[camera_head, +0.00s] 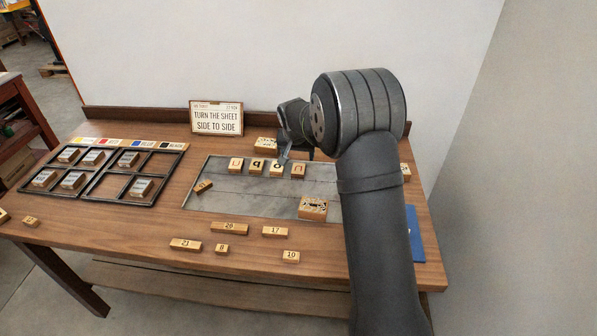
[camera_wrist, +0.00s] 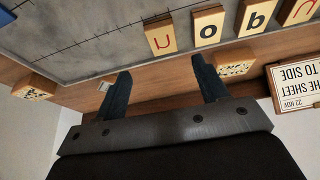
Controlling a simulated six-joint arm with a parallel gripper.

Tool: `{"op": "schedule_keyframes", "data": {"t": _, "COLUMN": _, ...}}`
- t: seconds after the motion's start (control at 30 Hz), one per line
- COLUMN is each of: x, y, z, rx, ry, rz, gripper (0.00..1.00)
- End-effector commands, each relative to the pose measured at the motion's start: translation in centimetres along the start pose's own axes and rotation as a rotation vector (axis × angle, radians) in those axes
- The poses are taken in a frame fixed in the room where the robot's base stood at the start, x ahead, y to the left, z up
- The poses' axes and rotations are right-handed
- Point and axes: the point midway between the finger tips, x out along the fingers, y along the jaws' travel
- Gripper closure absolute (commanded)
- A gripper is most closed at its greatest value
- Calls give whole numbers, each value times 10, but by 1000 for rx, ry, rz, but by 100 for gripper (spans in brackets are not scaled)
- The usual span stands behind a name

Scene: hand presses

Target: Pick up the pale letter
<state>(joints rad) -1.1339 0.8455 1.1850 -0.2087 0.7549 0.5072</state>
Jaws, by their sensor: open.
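My gripper (camera_head: 285,156) is open and empty above the back edge of the grey slab. In the wrist view, my gripper (camera_wrist: 161,68) shows two dark fingers spread apart over the wooden strip behind the slab. A small pale piece (camera_wrist: 105,87) lies on the wood just beside the left finger, partly hidden by it; I cannot read any letter on it. My arm hides that spot in the head view. A row of wooden letter blocks (camera_head: 256,167) stands on the slab; its end block (camera_wrist: 162,39) has a reddish letter, the neighbour (camera_wrist: 207,29) a dark one.
Patterned wooden blocks (camera_head: 265,144) (camera_wrist: 36,87) lie near the slab's back edge, another (camera_head: 313,208) on its front part. A sign (camera_head: 217,118) stands behind. A black compartment tray (camera_head: 112,189) is at left. Numbered blocks (camera_head: 229,228) lie in front. The slab's middle (camera_head: 246,198) is mostly clear.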

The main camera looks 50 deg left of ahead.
Motion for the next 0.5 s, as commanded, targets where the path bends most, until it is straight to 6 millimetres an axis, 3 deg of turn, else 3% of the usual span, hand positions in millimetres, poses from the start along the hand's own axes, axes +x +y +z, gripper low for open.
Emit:
{"op": "schedule_keyframes", "data": {"t": 0.2, "x": 36, "y": 0, "z": 0, "rx": 0, "ry": -1, "rz": 1, "gripper": 34}}
{"op": "schedule_keyframes", "data": {"t": 0.5, "x": 60, "y": -2, "z": 1, "rx": -1, "ry": -2, "rz": 1, "gripper": 34}}
